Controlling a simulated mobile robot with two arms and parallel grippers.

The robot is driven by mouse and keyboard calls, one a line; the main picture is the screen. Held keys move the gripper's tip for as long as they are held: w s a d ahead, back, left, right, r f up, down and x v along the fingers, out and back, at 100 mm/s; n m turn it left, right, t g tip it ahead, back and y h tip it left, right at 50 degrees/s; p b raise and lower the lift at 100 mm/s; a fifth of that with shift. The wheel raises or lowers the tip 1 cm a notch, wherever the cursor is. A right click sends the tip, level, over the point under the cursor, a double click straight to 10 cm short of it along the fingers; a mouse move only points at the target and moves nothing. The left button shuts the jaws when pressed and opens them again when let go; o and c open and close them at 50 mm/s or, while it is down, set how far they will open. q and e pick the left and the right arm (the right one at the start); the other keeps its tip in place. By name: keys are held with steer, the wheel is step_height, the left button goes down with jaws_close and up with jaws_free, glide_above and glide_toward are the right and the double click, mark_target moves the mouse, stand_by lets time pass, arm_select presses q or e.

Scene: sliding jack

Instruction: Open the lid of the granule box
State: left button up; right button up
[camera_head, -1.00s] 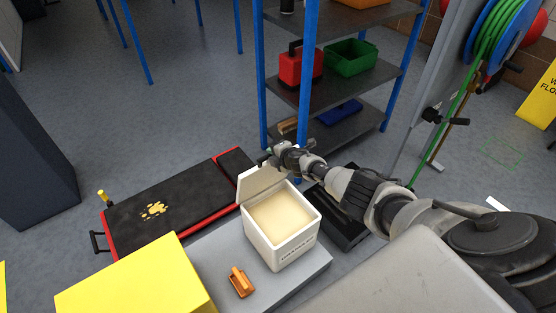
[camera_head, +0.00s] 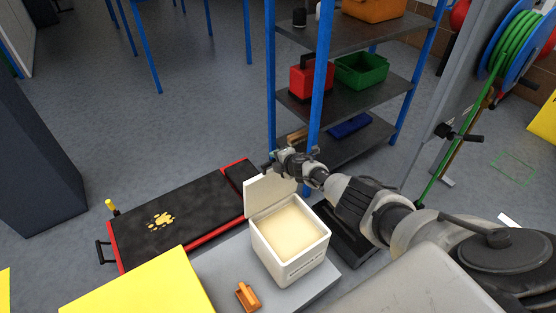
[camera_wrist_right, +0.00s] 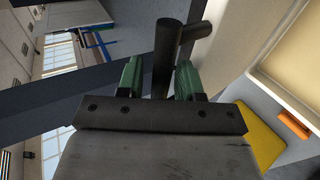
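The granule box (camera_head: 290,268) is a white box of pale granules (camera_head: 286,232) on a grey surface. Its white lid (camera_head: 268,192) stands raised, roughly upright, at the box's far-left edge. My right gripper (camera_head: 270,166) is at the lid's upper edge, partly hidden by the wrist. In the right wrist view, its two green fingertips (camera_wrist_right: 160,80) stand apart, with a dark T-shaped bar handle (camera_wrist_right: 167,50) between them. A narrow gap shows on the handle's left side; the handle lies close to the right fingertip. My left gripper is not in view.
An orange scoop-like piece (camera_head: 247,297) lies on the grey surface (camera_head: 225,272) beside the box. A yellow block (camera_head: 140,290) is at front left. A black and red creeper board (camera_head: 180,213) lies behind. A blue-posted shelf (camera_head: 352,95) stands further back.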

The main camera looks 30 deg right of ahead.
steer(key=shift+o, duration=0.4)
steer(key=shift+s+r+p, duration=0.2)
steer(key=shift+p, duration=0.15)
steer(key=p+v, duration=0.8)
steer(key=v, duration=0.2)
steer(key=shift+s, duration=0.2)
